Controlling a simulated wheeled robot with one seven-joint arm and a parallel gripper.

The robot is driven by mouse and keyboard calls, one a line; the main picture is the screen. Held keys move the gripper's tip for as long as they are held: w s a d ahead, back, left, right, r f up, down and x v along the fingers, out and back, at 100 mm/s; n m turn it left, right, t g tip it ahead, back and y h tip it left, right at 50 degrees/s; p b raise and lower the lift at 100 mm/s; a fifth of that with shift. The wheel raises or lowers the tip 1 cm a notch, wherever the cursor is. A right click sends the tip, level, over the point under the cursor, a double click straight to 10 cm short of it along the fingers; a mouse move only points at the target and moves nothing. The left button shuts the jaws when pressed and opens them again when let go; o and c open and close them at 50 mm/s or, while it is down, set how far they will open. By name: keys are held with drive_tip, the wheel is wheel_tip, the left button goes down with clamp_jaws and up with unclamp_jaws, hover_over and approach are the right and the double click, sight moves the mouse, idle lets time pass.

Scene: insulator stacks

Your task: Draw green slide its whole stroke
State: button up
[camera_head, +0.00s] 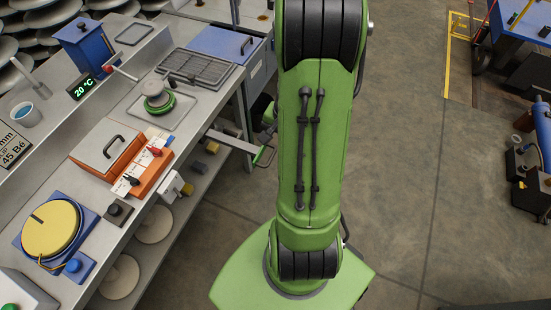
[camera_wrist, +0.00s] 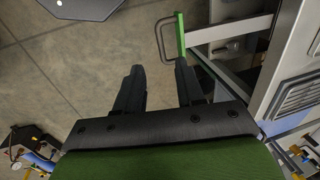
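The green slide shows in the wrist view as an upright green front (camera_wrist: 180,36) with a dark wire handle (camera_wrist: 163,40) on its left side. An open tray section lies to its right, so it stands partly out of the grey cabinet.
The workbench (camera_head: 190,122) on the left carries an orange box (camera_head: 107,148), a yellow round lid (camera_head: 50,230) and a blue container (camera_head: 85,45). Shelves with discs lie below it.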

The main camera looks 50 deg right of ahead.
sight(270, 160)
drive_tip(key=f+b, duration=0.1)
drive_tip(key=f, duration=0.2)
drive_tip(key=w+f+b, duration=0.1)
drive_tip(key=f, duration=0.3)
drive_tip(key=w+f+b, duration=0.1)
drive_tip(key=f, duration=0.3)
drive_tip(key=shift+a, duration=0.35)
drive_tip(key=shift+r, duration=0.1)
clamp_jaws()
